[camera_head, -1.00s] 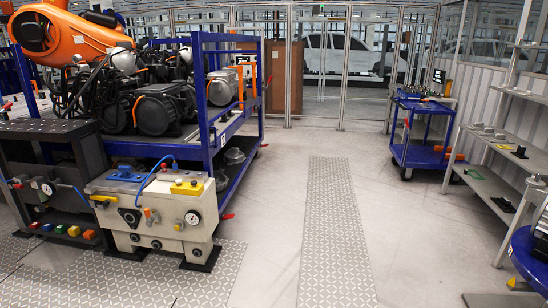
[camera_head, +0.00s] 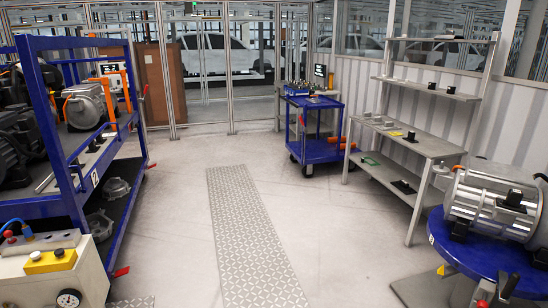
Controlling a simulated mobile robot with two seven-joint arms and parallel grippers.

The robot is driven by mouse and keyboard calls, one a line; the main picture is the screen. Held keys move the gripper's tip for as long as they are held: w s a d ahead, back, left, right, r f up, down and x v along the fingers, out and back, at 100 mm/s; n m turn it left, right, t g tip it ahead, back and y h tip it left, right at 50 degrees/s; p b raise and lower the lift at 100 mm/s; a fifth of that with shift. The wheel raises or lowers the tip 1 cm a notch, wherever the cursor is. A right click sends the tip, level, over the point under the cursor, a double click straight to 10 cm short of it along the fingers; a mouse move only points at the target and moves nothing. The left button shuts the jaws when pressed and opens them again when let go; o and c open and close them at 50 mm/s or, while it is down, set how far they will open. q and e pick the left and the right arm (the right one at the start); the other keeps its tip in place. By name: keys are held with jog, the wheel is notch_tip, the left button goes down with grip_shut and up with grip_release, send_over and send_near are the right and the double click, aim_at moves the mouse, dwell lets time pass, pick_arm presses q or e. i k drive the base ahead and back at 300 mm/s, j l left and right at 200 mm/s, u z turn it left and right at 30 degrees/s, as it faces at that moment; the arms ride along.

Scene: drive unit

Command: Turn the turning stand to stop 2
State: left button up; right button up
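The turning stand (camera_head: 450,255) is at the lower right edge of the head view, with a round blue top. A silver cylindrical drive unit (camera_head: 480,198) lies on it, held between black blocks. A small red part (camera_head: 482,303) shows at the stand's lower edge. The right side and base of the stand are cut off by the frame. I cannot read any stop marks or tell which stop it is at. Neither of my grippers shows in this view.
A blue rack (camera_head: 45,130) with motors stands at left, with a gauge box (camera_head: 55,275) in front. A blue cart (camera_head: 322,150) and grey shelves (camera_head: 415,143) stand back right. The floor around the patterned strip (camera_head: 245,230) is clear.

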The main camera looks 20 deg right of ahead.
aim_at(508, 249)
jog(key=i+z, duration=0.25)
jog(key=z, duration=0.15)
jog(key=i+z, duration=0.4)
jog(key=i+j+z, duration=0.1)
jog(key=z, duration=0.3)
jog(key=i+z, duration=0.25)
jog(key=z, duration=0.15)
jog(key=i+j+z, duration=0.1)
jog(key=z, duration=0.3)
jog(key=i+j+z, duration=0.2)
jog(key=i+z, duration=0.15)
jog(key=i+j+z, duration=0.15)
jog(key=i, duration=0.15)
jog(key=i+l+u, duration=0.25)
jog(key=i, duration=0.25)
jog(key=i+l+u, duration=0.25)
jog(key=i+l, duration=0.4)
jog(key=l, duration=0.2)
jog(key=i+l+u, duration=0.1)
jog(key=l, duration=0.2)
